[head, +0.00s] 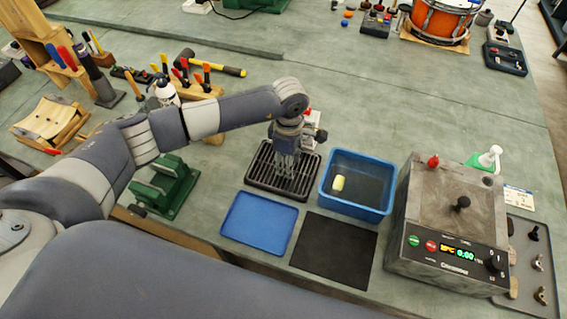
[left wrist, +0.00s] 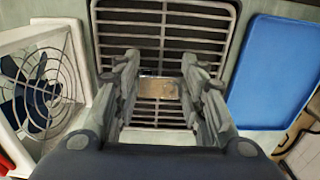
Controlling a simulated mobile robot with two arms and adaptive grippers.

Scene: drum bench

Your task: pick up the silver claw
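My left gripper (head: 286,168) points down over the black slatted rack (head: 257,182). In the left wrist view the same gripper (left wrist: 160,72) is open, its two fingers apart above the rack bars (left wrist: 160,118). A small dull metallic piece (left wrist: 158,88) shows between the fingers at the rack; I cannot tell whether it is a claw or part of the rack. Two small silvery-brown claw-like pieces (head: 538,263) (head: 541,296) lie in the grey tray (head: 520,225) at the far right. My right gripper is not in view.
A blue tray (head: 258,222) and black mat (head: 335,250) lie in front of the rack. A blue water bin (head: 376,208) and a grey machine (head: 440,225) stand to its right. A white-framed fan (left wrist: 45,85) is beside the rack. A green vise (head: 170,185) stands left.

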